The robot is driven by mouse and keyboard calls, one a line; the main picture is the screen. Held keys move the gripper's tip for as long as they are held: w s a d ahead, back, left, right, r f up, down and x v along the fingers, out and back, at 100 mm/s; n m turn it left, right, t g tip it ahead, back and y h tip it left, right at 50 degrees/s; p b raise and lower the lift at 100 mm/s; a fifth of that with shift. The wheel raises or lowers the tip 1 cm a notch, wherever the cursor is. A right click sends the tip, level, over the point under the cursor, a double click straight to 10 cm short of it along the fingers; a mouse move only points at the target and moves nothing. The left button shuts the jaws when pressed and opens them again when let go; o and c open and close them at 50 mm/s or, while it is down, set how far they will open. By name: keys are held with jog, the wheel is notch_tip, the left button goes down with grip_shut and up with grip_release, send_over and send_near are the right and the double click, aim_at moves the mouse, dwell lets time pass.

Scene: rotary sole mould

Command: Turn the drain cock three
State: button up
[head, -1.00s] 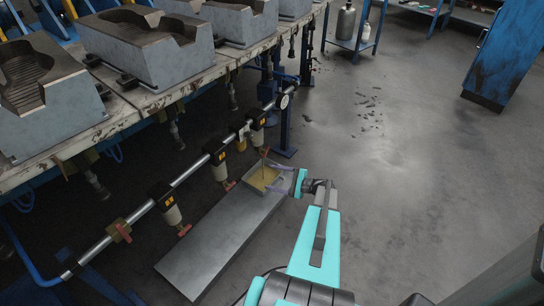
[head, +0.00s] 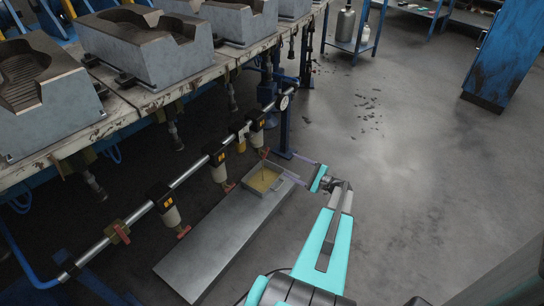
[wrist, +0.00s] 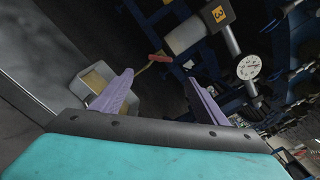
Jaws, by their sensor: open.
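Drain cock three, with a red handle (head: 265,153), sits under the farthest filter (head: 257,122) on the pipe. In the wrist view the red handle (wrist: 158,57) is beside the pale filter bowl (wrist: 185,36), whose yellow label reads 3. A thin yellowish line runs from the cock toward a square tray (head: 276,189) holding yellowish liquid. My gripper (head: 293,165) is open and empty to the right of the cock, apart from it. In the wrist view its purple fingers (wrist: 158,84) stand apart, with the handle ahead between and beyond their tips.
The tray stands on the far end of a long grey bench (head: 215,245). Two nearer filters have red cocks (head: 183,231) below them. A pressure gauge (head: 284,102) and blue post are behind. The mould table (head: 150,98) overhangs at left.

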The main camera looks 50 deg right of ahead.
aim_at(265, 152)
jog(key=w+a+b, duration=0.2)
jog(key=w+b, duration=0.1)
jog(key=w, duration=0.9)
jog(key=shift+w, duration=0.35)
jog(key=shift+c, duration=0.4)
